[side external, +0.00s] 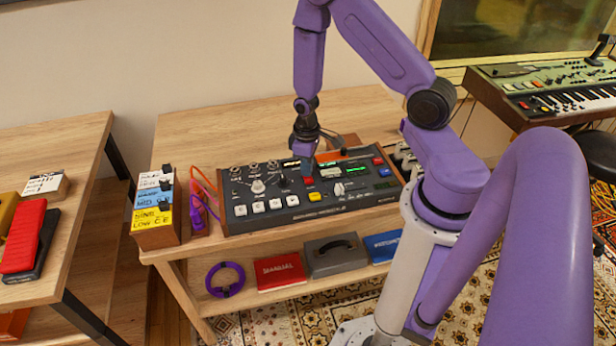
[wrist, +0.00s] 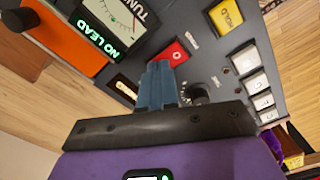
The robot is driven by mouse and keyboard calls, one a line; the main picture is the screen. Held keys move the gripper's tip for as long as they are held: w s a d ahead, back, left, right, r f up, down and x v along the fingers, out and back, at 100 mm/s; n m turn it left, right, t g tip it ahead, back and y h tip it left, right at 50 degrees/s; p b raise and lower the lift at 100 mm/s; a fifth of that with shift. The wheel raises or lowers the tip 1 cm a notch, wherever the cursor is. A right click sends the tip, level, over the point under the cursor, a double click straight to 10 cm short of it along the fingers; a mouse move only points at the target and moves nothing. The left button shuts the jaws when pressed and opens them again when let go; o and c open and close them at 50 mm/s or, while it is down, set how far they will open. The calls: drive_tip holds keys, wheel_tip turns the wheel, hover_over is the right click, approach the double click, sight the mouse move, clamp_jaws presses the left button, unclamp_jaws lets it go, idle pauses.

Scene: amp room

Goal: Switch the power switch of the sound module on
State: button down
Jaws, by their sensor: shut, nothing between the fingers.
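The sound module (side external: 345,205) is a dark grey console on the wooden bench, with knobs, white keys, coloured buttons and green displays. Its panel also fills the upper middle of the wrist view (wrist: 205,60). My gripper (side external: 307,171) points down over the middle of the panel. In the wrist view its blue-grey fingers (wrist: 160,70) are together and empty, in front of a red button (wrist: 174,53). A small light-coloured slot (wrist: 125,88) lies left of the fingers, partly hidden. I cannot tell which control is the power switch, or whether the fingertips touch the panel.
A manual (side external: 280,271) and a grey case (side external: 334,256) lie on the lower shelf. The bench behind the module is clear.

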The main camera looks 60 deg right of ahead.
wheel_tip(320, 180, up, 7)
idle(0.9)
drive_tip(key=s+a+r+n, duration=0.55)
drive_tip(key=a+r, duration=0.45)
drive_tip(key=a, duration=0.2)
drive_tip(key=s+a+r+n, duration=0.2)
drive_tip(key=s+r, duration=0.1)
drive_tip(key=s, duration=0.4)
drive_tip(key=s+a+r+n, duration=0.2)
drive_tip(key=s+r, duration=0.2)
drive_tip(key=s, duration=0.3)
drive_tip(key=shift+s+r, duration=0.2)
idle(0.5)
